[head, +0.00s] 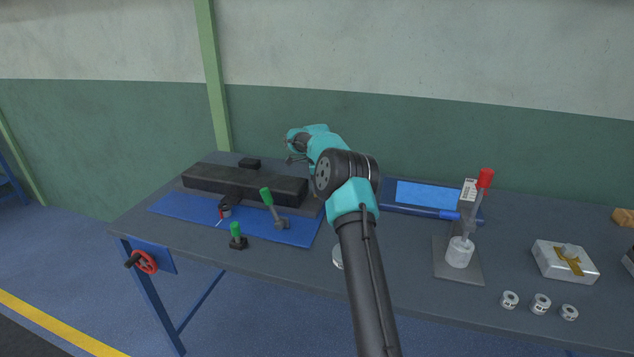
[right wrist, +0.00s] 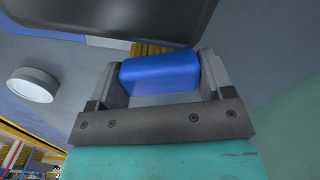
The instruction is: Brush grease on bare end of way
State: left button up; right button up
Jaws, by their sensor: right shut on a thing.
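The way appears to be the long dark bar (head: 245,185) on the blue mat (head: 185,208) at the left of the bench. My right gripper (right wrist: 160,75) is shut on a blue-handled brush (right wrist: 162,73). Its yellow-brown bristles (right wrist: 152,48) show beyond the handle, beside a large dark surface. In the head view the right gripper (head: 297,155) is near the bar's right, far end, mostly hidden by my wrist, and the brush cannot be made out. I cannot tell whether the bristles touch the bar. My left gripper is not in view.
A round pale-lidded tin (right wrist: 33,85) shows in the wrist view; a pale round thing (head: 338,257) is half hidden by my arm. A red-topped stand (head: 484,179), blue tray (head: 430,194) and silver box (head: 565,261) lie right.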

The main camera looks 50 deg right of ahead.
jog(key=shift+f, duration=1)
dwell(0.8)
jog(key=shift+s+a+r, duration=0.1)
jog(key=shift+s+a, duration=0.2)
jog(key=shift+a, duration=0.3)
jog(key=shift+s+a+f, duration=0.1)
jog(key=shift+s+a, duration=0.2)
jog(key=shift+a, duration=0.35)
jog(key=shift+s+a+r, duration=0.1)
jog(key=shift+s+a, duration=0.2)
jog(key=shift+a, duration=0.4)
jog(key=shift+a, duration=0.1)
jog(key=shift+s+a, duration=0.25)
jog(key=shift+a, duration=0.35)
jog(key=shift+s+a, duration=0.3)
jog(key=shift+a, duration=0.35)
jog(key=shift+s+a, duration=0.25)
jog(key=shift+a, duration=0.35)
jog(key=shift+d, duration=0.1)
jog(key=shift+w+d+r, duration=0.1)
jog(key=shift+w+d, duration=0.4)
jog(key=shift+d, duration=0.4)
jog(key=shift+w+d, duration=0.5)
jog(key=shift+d, duration=0.4)
